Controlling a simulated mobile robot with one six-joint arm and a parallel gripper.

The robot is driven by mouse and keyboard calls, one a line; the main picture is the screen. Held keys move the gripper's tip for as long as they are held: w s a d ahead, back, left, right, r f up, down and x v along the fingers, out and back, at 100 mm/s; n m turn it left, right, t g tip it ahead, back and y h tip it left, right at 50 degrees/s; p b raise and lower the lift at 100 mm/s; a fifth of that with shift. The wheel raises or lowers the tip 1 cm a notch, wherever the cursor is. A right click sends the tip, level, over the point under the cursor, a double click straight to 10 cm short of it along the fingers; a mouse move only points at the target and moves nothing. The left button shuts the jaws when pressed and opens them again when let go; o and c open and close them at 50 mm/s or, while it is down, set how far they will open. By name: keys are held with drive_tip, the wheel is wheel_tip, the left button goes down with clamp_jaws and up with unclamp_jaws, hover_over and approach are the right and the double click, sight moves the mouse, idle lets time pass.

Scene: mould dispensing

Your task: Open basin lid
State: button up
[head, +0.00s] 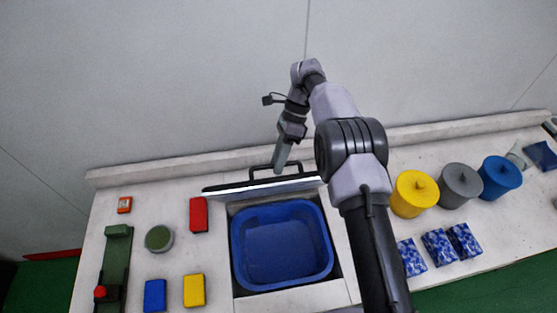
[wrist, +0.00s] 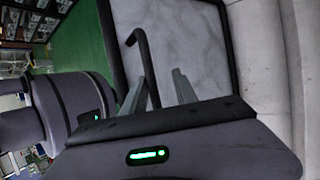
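The basin lid (head: 262,187) stands raised, close to upright, along the back edge of the blue basin (head: 281,248), which is uncovered. The lid's black handle (head: 263,168) is on its far side. My gripper (head: 279,168) points down behind the lid, beside the handle. In the wrist view the lid panel (wrist: 205,45) is pale marbled with a dark frame, and the bent black handle (wrist: 144,55) rises in front of it. My gripper's two fingers (wrist: 161,82) are apart, with the handle's lower part between them. Whether either finger touches the handle is unclear.
Left of the basin are red (head: 199,214), yellow (head: 194,290) and blue (head: 155,295) blocks, a green round container (head: 159,238) and a green device (head: 116,265). A wall rises behind the counter.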

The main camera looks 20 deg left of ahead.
drive_tip(key=shift+r, duration=0.15)
drive_tip(key=s+d+r+b, duration=0.3)
drive_tip(key=s+d, duration=0.6)
drive_tip(key=s, duration=0.4)
drive_tip(key=shift+d+r+b, duration=0.2)
drive_tip(key=shift+r+b, duration=0.15)
drive_tip(key=shift+r, duration=0.55)
